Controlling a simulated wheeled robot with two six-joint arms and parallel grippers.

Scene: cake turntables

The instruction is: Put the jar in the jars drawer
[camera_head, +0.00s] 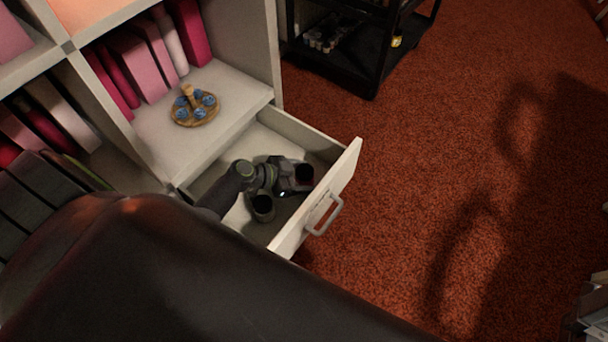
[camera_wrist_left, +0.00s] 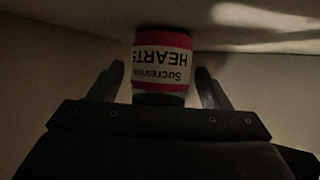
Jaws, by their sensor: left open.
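The jar (camera_wrist_left: 161,62) has red bands and a white label reading "Sucrevina HEARTS", upside down in the left wrist view. It sits between the two fingers of my left gripper (camera_wrist_left: 160,85), which are open with a small gap on each side. In the head view the open drawer (camera_head: 349,172) holds my left gripper (camera_head: 290,184), low inside it. My right gripper is out of view.
The drawer's grey handle (camera_head: 325,215) is on its outer front. Above it, a shelf holds a round wooden stand with blue pieces (camera_head: 195,107) and pink books (camera_head: 140,62). A black cart (camera_head: 372,65) stands behind.

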